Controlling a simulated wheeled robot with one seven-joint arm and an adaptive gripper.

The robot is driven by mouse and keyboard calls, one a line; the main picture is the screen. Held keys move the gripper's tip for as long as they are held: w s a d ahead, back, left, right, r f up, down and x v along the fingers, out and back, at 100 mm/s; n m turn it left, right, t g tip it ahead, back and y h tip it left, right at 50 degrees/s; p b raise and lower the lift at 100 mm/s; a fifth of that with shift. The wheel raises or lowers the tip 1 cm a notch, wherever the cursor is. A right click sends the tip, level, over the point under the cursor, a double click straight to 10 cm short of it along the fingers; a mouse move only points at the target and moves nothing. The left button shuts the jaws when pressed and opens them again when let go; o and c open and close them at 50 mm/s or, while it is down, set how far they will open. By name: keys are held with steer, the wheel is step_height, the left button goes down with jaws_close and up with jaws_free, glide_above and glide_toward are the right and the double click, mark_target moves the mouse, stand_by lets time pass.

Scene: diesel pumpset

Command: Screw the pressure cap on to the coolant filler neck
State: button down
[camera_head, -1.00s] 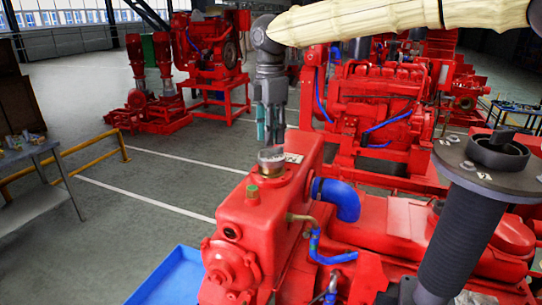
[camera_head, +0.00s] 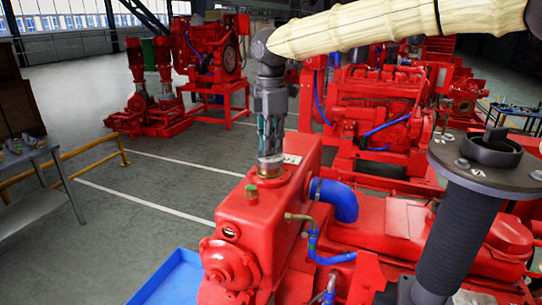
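The coolant filler neck (camera_head: 268,174) is a brassy ring on top of the red tank (camera_head: 268,207) at the middle of the view. The grey metal pressure cap (camera_head: 270,161) sits at the neck, directly under my gripper. I cannot tell whether it is seated or threaded. My gripper (camera_head: 270,152) points straight down over the neck, with its teal-grey fingers reaching down to the cap. The fingers overlap the cap in this view, so whether they are closed on it is unclear.
A small green cap (camera_head: 252,191) stands on the tank left of the neck. A blue hose (camera_head: 337,198) leaves the tank's right side. A blue tray (camera_head: 172,280) lies at lower left. Other red engines stand behind. Open floor lies to the left.

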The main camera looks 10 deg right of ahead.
steer(key=m, duration=0.3)
steer(key=shift+r+m+p, duration=0.15)
steer(key=shift+m+p, duration=0.15)
steer(key=shift+p, duration=0.05)
steer(key=m, duration=0.3)
steer(key=shift+s+m, duration=0.1)
steer(key=shift+m, duration=0.2)
steer(key=shift+a+m, duration=0.1)
steer(key=shift+m, duration=0.8)
steer(key=m, duration=0.2)
steer(key=shift+m, duration=2.1)
